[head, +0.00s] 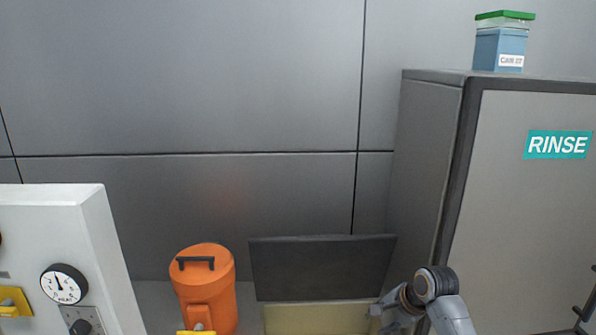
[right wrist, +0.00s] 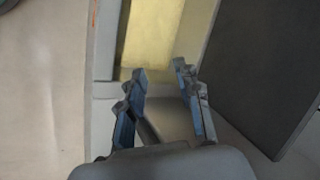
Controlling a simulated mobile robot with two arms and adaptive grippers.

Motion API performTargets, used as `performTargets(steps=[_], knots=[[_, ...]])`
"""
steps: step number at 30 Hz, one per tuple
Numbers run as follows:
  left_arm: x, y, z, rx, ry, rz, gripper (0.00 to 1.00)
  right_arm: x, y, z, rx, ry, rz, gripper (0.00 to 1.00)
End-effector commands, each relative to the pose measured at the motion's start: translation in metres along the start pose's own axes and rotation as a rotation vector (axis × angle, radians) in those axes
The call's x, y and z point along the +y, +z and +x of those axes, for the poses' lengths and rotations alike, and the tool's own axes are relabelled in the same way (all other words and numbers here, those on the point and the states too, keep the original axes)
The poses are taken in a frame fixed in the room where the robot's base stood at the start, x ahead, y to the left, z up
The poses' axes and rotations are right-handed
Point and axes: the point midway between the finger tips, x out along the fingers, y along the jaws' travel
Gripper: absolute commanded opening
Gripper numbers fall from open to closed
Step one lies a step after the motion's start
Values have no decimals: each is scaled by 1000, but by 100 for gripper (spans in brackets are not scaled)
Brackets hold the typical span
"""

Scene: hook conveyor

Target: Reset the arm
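My right arm comes in at the bottom right of the head view, bent over beside a bin with a pale yellow inside (head: 315,318). My right gripper (head: 382,310) is small and partly cut off there, near the bin's right end. In the right wrist view the right gripper (right wrist: 158,80) has its two fingers apart with nothing between them. The yellow inside of the bin (right wrist: 155,40) shows just beyond the fingertips. My left arm and gripper are not in view.
The bin's dark lid (head: 322,268) stands raised behind it. An orange canister (head: 206,285) is to its left, beside a white panel (head: 60,230) with a gauge. A grey cabinet marked RINSE (head: 530,210) stands on the right, with a blue green-lidded container (head: 500,45) on top.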

Motion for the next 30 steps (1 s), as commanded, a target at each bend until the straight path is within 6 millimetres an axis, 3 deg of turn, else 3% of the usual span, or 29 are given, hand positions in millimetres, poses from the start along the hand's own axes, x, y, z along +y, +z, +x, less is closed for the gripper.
performTargets(steps=[3, 6, 13, 21, 30], knots=[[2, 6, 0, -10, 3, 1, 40, 60, 41, 23, 6, 53, -185, 34], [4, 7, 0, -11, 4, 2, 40, 112, 76, 30, 14, 94, -363, 34], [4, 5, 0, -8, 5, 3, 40, 216, 150, 8, 17, 183, -727, 34], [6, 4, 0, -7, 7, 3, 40, 274, 192, -32, 9, 247, -954, 34], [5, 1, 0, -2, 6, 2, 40, 309, 217, -71, -4, 300, -1106, 34]])
